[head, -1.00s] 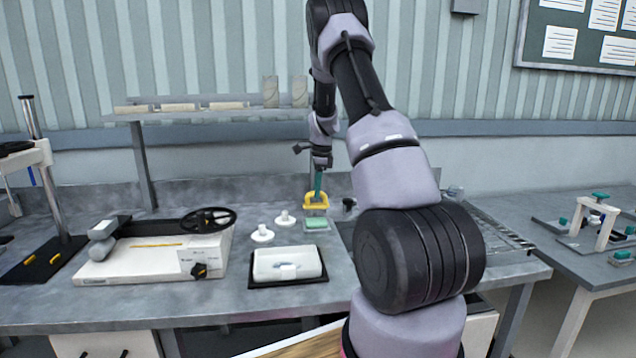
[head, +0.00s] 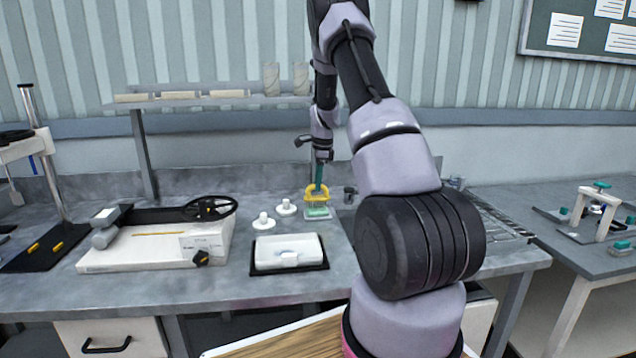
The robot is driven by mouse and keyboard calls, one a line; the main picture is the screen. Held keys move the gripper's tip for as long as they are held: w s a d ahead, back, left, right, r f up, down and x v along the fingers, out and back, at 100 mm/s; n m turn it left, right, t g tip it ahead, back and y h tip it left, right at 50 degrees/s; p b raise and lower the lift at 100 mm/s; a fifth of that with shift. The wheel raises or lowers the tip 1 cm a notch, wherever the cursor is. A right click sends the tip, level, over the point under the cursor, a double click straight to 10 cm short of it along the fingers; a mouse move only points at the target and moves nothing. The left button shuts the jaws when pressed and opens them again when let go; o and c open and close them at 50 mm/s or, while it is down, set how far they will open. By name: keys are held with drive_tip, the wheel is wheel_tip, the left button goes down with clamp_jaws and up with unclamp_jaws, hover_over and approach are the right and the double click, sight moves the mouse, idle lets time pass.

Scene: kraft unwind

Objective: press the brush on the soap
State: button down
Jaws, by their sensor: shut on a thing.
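My gripper (head: 321,160) points down over the back of the counter and is shut on the green handle of the brush (head: 318,192). The brush has a yellow body and pale bristles facing down. The green soap (head: 318,212) sits on a small pale dish directly below the brush. The bristles overlap the soap in this view and look to be at or very near its top. I cannot tell for certain whether they touch.
A white block on a black tray (head: 262,270) lies in front of the soap. Two white knobbed pieces (head: 286,207) stand to its left. A machine with a black handwheel (head: 208,208) is further left. A sink area is at the right, partly behind my arm.

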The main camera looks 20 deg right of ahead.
drive_tip(key=shift+f, duration=0.5)
idle(1.2)
drive_tip(key=shift+r, duration=3.55)
drive_tip(key=shift+s, duration=0.1)
